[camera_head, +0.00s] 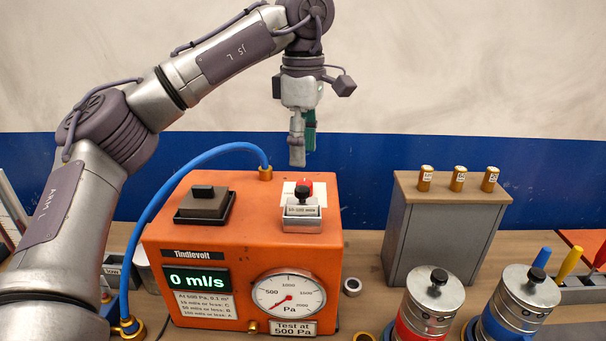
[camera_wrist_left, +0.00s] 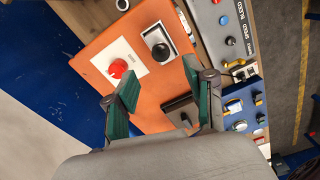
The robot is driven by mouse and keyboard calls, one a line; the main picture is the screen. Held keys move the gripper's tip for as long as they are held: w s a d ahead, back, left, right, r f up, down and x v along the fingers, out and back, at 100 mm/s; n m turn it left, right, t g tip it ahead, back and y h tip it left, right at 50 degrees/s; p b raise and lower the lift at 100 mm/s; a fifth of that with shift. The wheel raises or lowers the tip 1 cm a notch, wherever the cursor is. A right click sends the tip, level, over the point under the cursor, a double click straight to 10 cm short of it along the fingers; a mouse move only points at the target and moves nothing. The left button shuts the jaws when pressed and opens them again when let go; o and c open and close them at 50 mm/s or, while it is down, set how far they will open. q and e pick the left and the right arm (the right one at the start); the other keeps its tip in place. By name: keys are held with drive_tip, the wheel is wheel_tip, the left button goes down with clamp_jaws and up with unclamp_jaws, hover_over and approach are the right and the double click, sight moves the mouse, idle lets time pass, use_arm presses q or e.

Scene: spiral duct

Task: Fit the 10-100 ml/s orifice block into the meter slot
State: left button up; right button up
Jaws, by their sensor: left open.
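The orange meter (camera_head: 235,222) stands on the bench and reads 0 ml/s. A small silver block with a black knob (camera_head: 302,212), its label seeming to read 10-100 ml/s, sits upright at the right of the meter's top. I cannot tell how deep it sits in the slot. It also shows in the left wrist view (camera_wrist_left: 158,45), beside a white plate with a red knob (camera_wrist_left: 119,68). My left gripper (camera_head: 303,150) is open and empty, pointing down above the block, clear of it. Its green-padded fingers frame the lower part of the left wrist view. My right gripper is not in view.
A dark square block with a knob (camera_head: 205,202) is on the meter's top left. A blue hose (camera_head: 145,210) arches to a brass fitting behind. A grey box (camera_head: 440,240) with several brass cylinders and two silver canisters (camera_head: 428,300) stand to the right.

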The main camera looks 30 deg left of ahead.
use_arm(q)
wheel_tip(320, 180, up, 4)
drive_tip(key=shift+f, duration=0.1)
drive_tip(key=shift+s, duration=0.1)
idle(0.5)
